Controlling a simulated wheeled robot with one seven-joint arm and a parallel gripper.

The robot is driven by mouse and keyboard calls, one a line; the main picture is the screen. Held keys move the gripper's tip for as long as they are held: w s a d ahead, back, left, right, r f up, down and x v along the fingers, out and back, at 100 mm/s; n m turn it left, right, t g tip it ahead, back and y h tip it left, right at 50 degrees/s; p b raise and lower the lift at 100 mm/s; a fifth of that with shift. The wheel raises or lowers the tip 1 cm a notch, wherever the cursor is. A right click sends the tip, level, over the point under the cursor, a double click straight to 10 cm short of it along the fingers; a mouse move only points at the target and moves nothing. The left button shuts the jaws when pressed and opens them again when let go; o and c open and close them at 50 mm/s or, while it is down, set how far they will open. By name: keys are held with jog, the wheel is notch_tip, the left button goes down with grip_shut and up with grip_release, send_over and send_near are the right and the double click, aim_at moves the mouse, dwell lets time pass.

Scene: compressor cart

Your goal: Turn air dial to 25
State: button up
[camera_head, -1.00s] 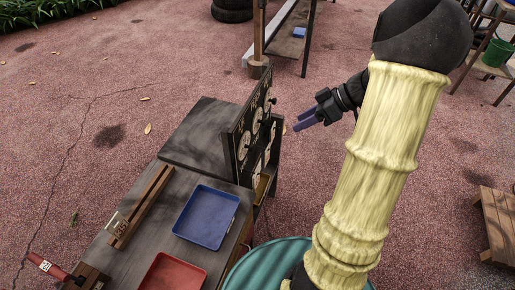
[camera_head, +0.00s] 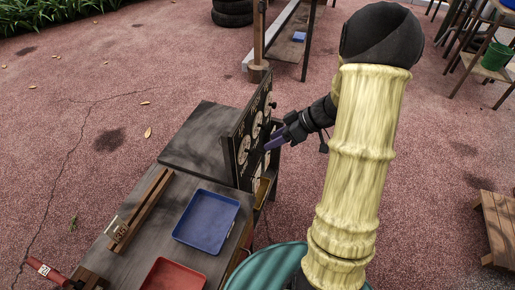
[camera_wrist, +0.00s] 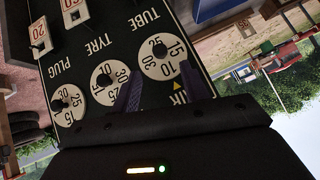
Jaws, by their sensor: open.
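The black dial panel (camera_head: 231,152) stands upright on the cart, seen nearly edge-on in the head view. In the wrist view it carries three round white dials. The upper right dial (camera_wrist: 162,57) shows 25, 15, 10 and 30 around a black knob. A yellow triangle (camera_wrist: 177,86) and the lettering AIR (camera_wrist: 180,98) lie just below it; TUBE is above it. I cannot tell which label belongs to it. My gripper (camera_head: 270,144) is open and empty beside the panel; its purple fingers (camera_wrist: 163,84) appear either side of this dial's lower part. Contact is unclear.
Beside it are the middle dial (camera_wrist: 110,82) and a left dial (camera_wrist: 67,104), near TYRE and PLUG. A blue tray (camera_head: 207,221) and a red tray (camera_head: 173,274) lie on the cart. A teal drum (camera_head: 270,268) stands close to my arm. Paving right of my arm is mostly clear.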

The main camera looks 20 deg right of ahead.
jog(key=x, duration=0.7)
jog(key=shift+a+f, duration=0.15)
